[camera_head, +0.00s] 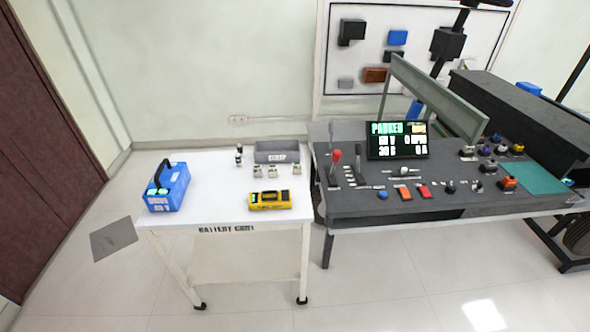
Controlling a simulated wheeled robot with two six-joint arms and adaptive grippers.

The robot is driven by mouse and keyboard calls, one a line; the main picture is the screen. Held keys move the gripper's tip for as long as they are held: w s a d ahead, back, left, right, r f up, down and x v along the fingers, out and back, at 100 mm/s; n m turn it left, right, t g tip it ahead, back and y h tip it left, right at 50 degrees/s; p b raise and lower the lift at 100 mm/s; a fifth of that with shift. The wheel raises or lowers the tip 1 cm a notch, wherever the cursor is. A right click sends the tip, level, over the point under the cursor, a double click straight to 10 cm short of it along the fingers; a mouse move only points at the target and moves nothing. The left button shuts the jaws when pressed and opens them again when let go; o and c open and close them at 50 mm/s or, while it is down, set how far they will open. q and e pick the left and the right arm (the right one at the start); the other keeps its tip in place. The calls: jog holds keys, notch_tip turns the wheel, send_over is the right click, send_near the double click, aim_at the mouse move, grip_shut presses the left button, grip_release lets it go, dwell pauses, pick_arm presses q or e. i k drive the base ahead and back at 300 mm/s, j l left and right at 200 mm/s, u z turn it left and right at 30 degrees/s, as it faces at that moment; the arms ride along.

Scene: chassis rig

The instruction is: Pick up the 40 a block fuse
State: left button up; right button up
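Three small pale block-shaped parts stand in a row on the white battery cart (215,190): a left one (258,171), a middle one (271,172) and a right one (297,171). They look like block fuses, but their markings are too small to read, so I cannot tell which is the 40 A one. They sit just in front of a grey bin (278,152) with a label on its front. Neither of my grippers shows in the head view.
A blue battery-like box (168,190) with a black handle stands at the cart's left. A yellow device (270,200) lies near the front edge. A small black-and-white item (239,156) stands behind. The dark control bench (350,203) adjoins on the right, with levers and a lit display (397,140).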

aim_at(272, 170)
jog(key=i+j+z, duration=0.3)
jog(key=j+z, duration=0.15)
jog(key=j, duration=1)
jog(key=j+z, duration=0.45)
jog(key=j, duration=0.95)
jog(key=i+j+z, duration=0.45)
jog(key=j, duration=0.85)
jog(key=j+z, duration=0.4)
jog(key=j, duration=0.85)
jog(key=j+z, duration=0.45)
jog(key=j, duration=0.95)
jog(key=i+j+z, duration=0.2)
jog(key=j, duration=0.3)
jog(key=i+j+z, duration=0.15)
jog(key=j, duration=0.4)
jog(key=j+z, duration=0.2)
jog(key=j, duration=0.3)
jog(key=i+j+z, duration=0.15)
jog(key=j, duration=0.45)
jog(key=i+j+z, duration=0.15)
jog(key=i+z, duration=0.15)
jog(key=i, duration=0.15)
jog(key=i+j+z, duration=0.25)
jog(key=i, duration=0.2)
jog(key=i+j+z, duration=0.3)
jog(key=i+j, duration=0.05)
jog(key=i, duration=0.05)
